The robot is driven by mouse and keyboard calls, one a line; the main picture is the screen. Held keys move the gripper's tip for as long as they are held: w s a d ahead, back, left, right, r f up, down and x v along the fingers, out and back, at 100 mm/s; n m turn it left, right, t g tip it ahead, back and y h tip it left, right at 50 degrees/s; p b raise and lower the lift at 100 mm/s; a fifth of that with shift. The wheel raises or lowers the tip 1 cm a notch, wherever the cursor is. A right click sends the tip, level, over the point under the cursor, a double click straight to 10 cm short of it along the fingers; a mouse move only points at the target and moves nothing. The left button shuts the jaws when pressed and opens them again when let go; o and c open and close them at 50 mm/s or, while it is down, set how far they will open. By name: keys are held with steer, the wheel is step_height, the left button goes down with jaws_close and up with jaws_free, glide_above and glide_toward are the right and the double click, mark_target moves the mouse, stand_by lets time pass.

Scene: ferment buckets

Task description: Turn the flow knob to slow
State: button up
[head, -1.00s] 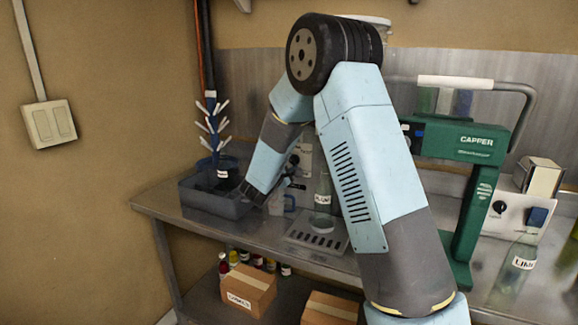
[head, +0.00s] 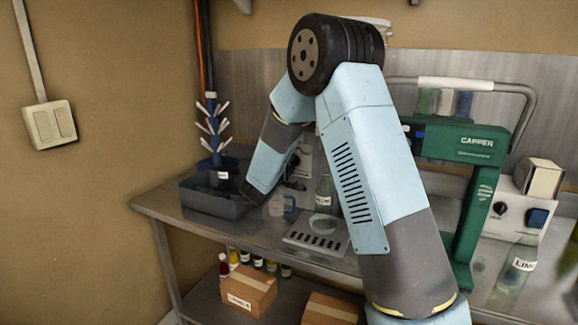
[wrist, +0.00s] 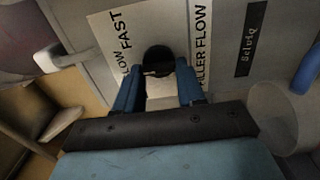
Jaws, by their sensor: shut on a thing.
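The flow knob (wrist: 158,58) is round and black. It sits on a pale panel (wrist: 105,35) in the wrist view. My gripper (wrist: 158,68) has its two blue fingers on either side of the knob and is shut on it. The words "FAST" and a partly cut-off "LOW" are printed left of the knob, and "FILLER FLOW", partly covered, is on its right. The fingers hide the knob's lower sides, and I cannot tell for sure where its pointer stands.
A dark tub (head: 213,205) with a bottle tree (head: 213,135) stands left of my forearm. A clear bottle (head: 325,190) stands by a slotted drip tray (head: 316,238). The green capper (head: 465,190) is at the right.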

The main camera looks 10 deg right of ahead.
steer(key=shift+s+d+f, duration=0.1)
steer(key=shift+s+f, duration=0.05)
steer(key=shift+f, duration=0.2)
steer(key=o, duration=1)
steer(key=shift+r, duration=0.2)
steer(key=shift+o, duration=0.2)
steer(key=v, duration=1.3)
steer(key=shift+s+a, duration=0.2)
steer(key=shift+a, duration=0.1)
